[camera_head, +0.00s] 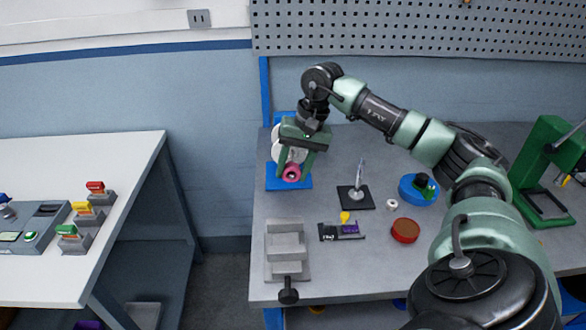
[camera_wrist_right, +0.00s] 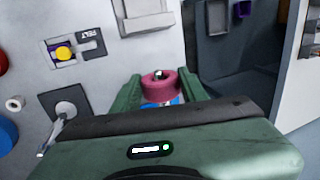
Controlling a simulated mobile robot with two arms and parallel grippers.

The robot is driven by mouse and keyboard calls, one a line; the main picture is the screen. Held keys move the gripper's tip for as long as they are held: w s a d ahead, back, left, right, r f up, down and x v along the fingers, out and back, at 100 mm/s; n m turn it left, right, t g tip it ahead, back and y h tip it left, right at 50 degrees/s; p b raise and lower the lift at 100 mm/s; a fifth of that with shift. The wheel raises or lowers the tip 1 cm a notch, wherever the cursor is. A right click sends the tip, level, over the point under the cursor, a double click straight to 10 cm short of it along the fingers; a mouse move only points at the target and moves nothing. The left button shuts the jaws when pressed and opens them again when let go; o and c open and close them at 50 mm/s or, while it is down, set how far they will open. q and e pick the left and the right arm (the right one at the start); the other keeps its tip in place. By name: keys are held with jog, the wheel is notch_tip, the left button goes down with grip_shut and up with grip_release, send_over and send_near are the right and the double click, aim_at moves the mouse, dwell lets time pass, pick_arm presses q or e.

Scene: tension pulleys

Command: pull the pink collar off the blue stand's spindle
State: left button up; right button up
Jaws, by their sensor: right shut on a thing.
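The pink collar (camera_head: 291,173) faces the front of the blue stand (camera_head: 290,183) at the back left of the workbench. My right gripper (camera_head: 294,165) is at the stand, its green fingers on either side of the collar, shut on it. In the right wrist view the pink collar (camera_wrist_right: 158,86) sits between the two fingers, with a small metal spindle end showing in its centre. I cannot tell how far along the spindle the collar sits. My left gripper is not in view.
A grey stepped block with a black knob (camera_head: 288,255) stands at the front left of the bench. A black-based post (camera_head: 356,195), a red-brown round dish (camera_head: 405,231), a blue round holder (camera_head: 418,190) and a green press (camera_head: 540,175) stand to the right. A pegboard rises behind.

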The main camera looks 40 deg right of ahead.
aim_at(294, 179)
jog(key=shift+s+a+b, duration=0.8)
jog(key=shift+s+a, duration=0.3)
jog(key=shift+s, duration=0.2)
jog(key=shift+s+a+b, duration=0.25)
jog(key=shift+s+b, duration=0.1)
jog(key=shift+s+a, duration=0.2)
jog(key=shift+s+a, duration=0.1)
